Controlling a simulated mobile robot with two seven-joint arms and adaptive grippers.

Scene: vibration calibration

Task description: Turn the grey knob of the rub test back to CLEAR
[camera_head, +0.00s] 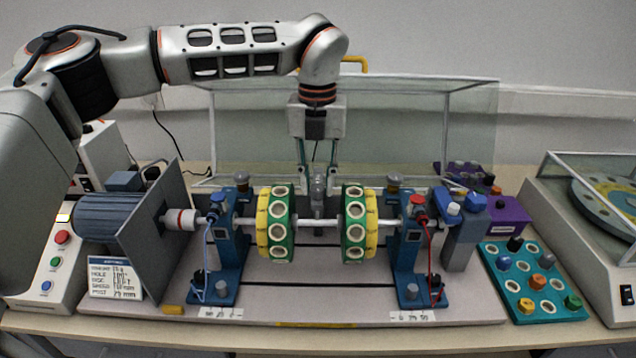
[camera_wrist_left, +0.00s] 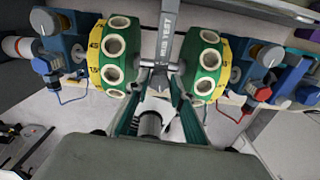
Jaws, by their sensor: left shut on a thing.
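The grey rub test knob (camera_head: 319,188) stands on the rig behind the shaft, between the two green-and-yellow discs. In the left wrist view a grey bar (camera_wrist_left: 167,35) lettered RUB TEST lies between the discs, just beyond my fingertips. My left gripper (camera_head: 318,180) reaches down from above, with one finger on each side of the knob. It is shut on the knob; its teal fingers also show in the left wrist view (camera_wrist_left: 161,75). I cannot read a CLEAR mark or the knob's angle. My right gripper is in neither view.
The left disc (camera_head: 277,222) and right disc (camera_head: 355,222) flank the gripper closely on the shaft, between blue stands. A motor (camera_head: 112,212) is at the left. A clear guard (camera_head: 420,125) stands behind. A teal tray (camera_head: 530,282) of coloured weights is at the right.

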